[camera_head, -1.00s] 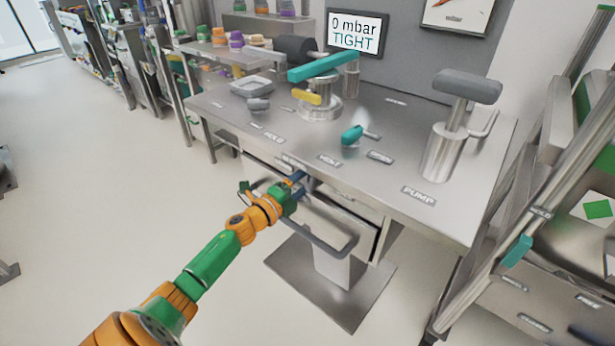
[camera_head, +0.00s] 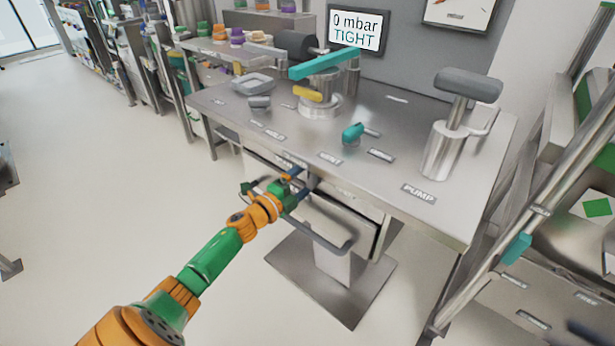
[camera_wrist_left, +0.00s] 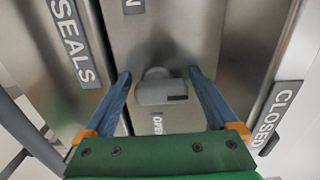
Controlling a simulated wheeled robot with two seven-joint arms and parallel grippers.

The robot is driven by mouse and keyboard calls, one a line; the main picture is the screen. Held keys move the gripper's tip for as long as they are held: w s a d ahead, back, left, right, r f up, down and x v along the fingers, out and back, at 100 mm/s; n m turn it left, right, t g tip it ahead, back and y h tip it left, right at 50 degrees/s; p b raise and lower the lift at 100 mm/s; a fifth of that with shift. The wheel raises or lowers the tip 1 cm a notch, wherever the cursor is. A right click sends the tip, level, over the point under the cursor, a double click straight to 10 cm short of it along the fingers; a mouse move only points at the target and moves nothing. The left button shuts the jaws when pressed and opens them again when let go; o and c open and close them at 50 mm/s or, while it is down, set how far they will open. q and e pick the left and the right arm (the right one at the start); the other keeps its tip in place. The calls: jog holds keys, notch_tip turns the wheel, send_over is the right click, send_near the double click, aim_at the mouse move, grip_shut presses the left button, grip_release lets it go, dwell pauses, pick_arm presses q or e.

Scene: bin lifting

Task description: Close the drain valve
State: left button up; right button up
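My left gripper (camera_wrist_left: 162,75) is open. Its two blue fingers lie on either side of the handle, with visible gaps. I cannot tell how deep they reach around it. In the head view my left gripper (camera_head: 293,178) is at the front edge of the metal bench (camera_head: 390,190), where the handle is hidden. My right gripper is not in view.
A bar handle (camera_head: 325,243) runs along the drawer front just below my left gripper. On the bench stand a teal-handled valve (camera_head: 352,133), a clamp with a teal bar (camera_head: 324,65) and a pump (camera_head: 441,150). The screen (camera_head: 355,30) reads 0 mbar TIGHT.

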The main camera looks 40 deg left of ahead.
pick_arm(q)
jog(key=shift+s, duration=0.1)
jog(key=s+p, duration=0.1)
jog(key=s, duration=0.6)
jog(key=shift+a, duration=0.3)
